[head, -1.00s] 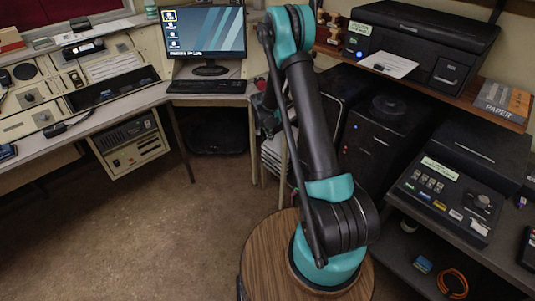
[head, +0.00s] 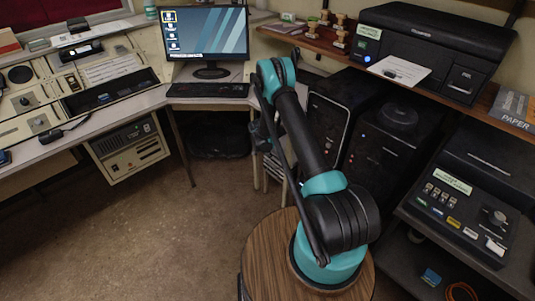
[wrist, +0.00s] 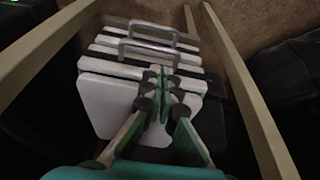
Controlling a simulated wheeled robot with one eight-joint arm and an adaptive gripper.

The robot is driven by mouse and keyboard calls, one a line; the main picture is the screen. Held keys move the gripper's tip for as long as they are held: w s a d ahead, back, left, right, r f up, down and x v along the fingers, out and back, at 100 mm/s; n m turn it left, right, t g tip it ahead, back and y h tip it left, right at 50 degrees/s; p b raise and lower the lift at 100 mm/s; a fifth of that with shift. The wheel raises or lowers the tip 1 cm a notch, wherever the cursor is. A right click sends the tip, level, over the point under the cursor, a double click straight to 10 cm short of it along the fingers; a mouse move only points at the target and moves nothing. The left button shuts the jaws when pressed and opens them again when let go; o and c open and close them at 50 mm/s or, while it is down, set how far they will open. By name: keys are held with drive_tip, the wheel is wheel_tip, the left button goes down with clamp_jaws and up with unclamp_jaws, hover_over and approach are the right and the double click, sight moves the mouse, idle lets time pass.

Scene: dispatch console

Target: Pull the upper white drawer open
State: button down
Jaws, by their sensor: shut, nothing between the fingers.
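In the wrist view, a small white drawer unit (wrist: 101,101) shows pale fronts and two grey bar handles, a nearer handle (wrist: 148,50) and a farther handle (wrist: 152,28). I cannot tell for sure which belongs to the upper drawer. My gripper (wrist: 160,74) is shut and empty, its fingertips over the white unit, short of the nearer handle in the picture. I cannot tell whether they touch the unit. In the head view, the white unit (head: 273,172) is partly hidden behind my arm, under the desk corner. The drawers look closed.
Pale table legs (wrist: 246,90) flank the unit in the wrist view. Black computer towers (head: 327,125) stand right of my arm. The monitor (head: 207,42) and keyboard (head: 207,90) are on the desk above. The brown floor (head: 150,220) at left is clear.

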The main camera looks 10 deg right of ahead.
drive_tip(key=shift+x, duration=2.7)
drive_tip(key=shift+a, duration=0.1)
